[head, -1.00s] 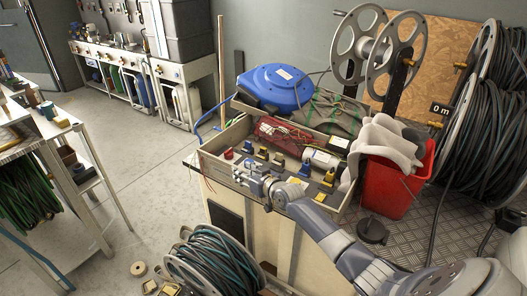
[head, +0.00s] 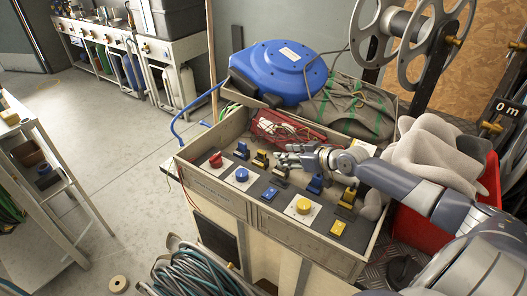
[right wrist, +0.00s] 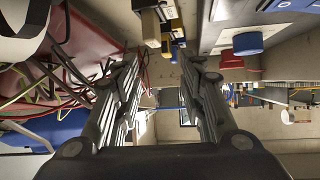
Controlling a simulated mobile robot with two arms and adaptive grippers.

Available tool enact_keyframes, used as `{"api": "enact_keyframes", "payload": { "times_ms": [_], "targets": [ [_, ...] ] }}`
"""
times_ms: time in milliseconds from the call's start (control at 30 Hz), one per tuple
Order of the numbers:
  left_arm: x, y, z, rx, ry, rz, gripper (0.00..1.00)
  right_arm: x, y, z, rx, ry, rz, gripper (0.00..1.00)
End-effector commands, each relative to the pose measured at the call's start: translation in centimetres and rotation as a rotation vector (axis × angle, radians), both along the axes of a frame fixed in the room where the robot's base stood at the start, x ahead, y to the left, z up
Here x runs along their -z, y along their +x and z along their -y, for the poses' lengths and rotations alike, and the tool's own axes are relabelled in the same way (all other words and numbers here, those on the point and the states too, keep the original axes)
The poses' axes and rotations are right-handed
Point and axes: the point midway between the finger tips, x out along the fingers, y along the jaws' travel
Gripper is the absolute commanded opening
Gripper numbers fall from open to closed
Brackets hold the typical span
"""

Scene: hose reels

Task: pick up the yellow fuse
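Several yellow pieces sit on the grey panel (head: 222,178) in the head view, and I cannot tell for sure which is the fuse. A yellow block on a dark base (head: 261,158) stands at the back, left of my right gripper (head: 281,158). Another yellow block (head: 348,196) stands farther right. My right gripper is open and empty over the panel's back part. In the right wrist view (right wrist: 155,62) its fingers are apart, with a yellow block (right wrist: 169,12) beyond them. My left gripper is out of view.
Red (head: 216,159) and blue (head: 242,174) knobs and blue blocks share the panel. A blue reel (head: 279,72) stands farther back. A red bucket (head: 487,184) with grey cloth is at the right.

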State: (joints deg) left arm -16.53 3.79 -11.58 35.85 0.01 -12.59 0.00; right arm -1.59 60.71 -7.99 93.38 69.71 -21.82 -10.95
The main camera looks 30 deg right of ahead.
Motion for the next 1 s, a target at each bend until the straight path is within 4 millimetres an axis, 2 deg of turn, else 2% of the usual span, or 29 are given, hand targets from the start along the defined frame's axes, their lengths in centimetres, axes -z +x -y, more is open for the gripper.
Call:
{"api": "enact_keyframes", "payload": {
  "times_ms": [133, 300, 433, 567, 700, 833, 1000],
  "targets": [
    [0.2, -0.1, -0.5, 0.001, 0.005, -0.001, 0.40, 0.5, 0.6, -0.2, -0.004, 0.001, -0.004, 0.38],
    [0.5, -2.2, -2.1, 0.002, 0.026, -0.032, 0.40, 1.4, 2.5, -0.7, -0.004, 0.002, -0.003, 0.38],
    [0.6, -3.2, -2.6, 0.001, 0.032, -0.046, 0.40, 2.2, 3.8, -0.8, -0.003, 0.001, -0.002, 0.38],
    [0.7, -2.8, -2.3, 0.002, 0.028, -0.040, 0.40, 2.6, 4.5, -1.0, -0.004, 0.000, -0.004, 0.38],
    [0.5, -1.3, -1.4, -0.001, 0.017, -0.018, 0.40, 2.8, 5.0, -1.2, -0.005, -0.001, -0.005, 0.38],
    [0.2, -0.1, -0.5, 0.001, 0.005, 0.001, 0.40, 3.1, 6.4, -1.6, -0.004, 0.002, -0.003, 0.38],
    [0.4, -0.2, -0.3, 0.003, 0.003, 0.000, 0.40, 4.1, 8.3, -2.1, -0.003, 0.002, -0.004, 0.38]
  ]
}}
